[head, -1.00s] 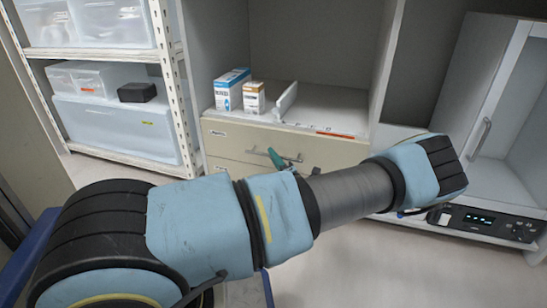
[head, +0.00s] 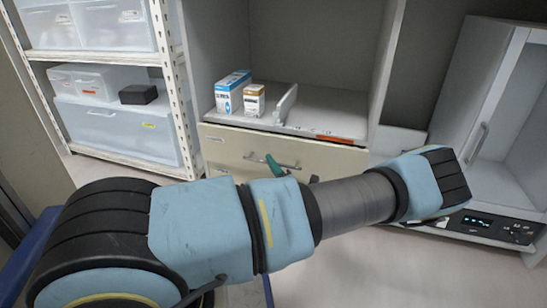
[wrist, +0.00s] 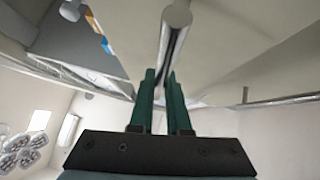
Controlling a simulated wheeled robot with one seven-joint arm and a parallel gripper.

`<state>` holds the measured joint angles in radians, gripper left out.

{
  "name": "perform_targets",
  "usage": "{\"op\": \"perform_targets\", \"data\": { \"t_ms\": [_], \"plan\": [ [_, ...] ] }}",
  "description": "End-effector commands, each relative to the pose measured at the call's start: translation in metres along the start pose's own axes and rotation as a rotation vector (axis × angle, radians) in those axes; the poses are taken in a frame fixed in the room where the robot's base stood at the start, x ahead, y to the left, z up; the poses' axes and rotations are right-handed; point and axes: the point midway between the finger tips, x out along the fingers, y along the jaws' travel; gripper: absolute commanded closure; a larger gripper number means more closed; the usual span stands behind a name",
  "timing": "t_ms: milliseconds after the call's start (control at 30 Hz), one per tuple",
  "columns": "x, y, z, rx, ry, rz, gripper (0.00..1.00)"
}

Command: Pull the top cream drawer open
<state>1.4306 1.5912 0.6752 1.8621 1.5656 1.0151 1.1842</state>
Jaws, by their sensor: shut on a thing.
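The top cream drawer (head: 225,150) sits under the white shelf of the cabinet, and its front stands out a little from the cabinet. Its metal bar handle (head: 288,166) runs across the front. My gripper (head: 281,171) is at the handle, with a green finger showing there; my arm hides the rest of it. In the wrist view my gripper's two green fingers (wrist: 164,100) are shut on the handle (wrist: 176,18), which passes between them.
A blue-and-white box (head: 231,92) and an orange-and-white box (head: 254,101) stand on the shelf beside a white divider (head: 286,103). A rack of clear bins (head: 110,130) is at left. A white cabinet with a control panel (head: 487,224) is at right. Floor is clear at lower right.

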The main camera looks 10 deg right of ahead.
Motion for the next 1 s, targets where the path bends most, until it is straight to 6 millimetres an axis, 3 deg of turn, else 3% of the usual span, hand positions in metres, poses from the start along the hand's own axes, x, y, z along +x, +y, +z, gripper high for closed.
{"op": "perform_targets", "data": {
  "t_ms": [700, 1000],
  "plan": [
    [-0.132, 0.042, -0.132, 0.007, -0.003, -0.003, 1.0],
    [-0.178, 0.053, -0.178, 0.003, -0.002, -0.003, 1.0]
  ]
}}
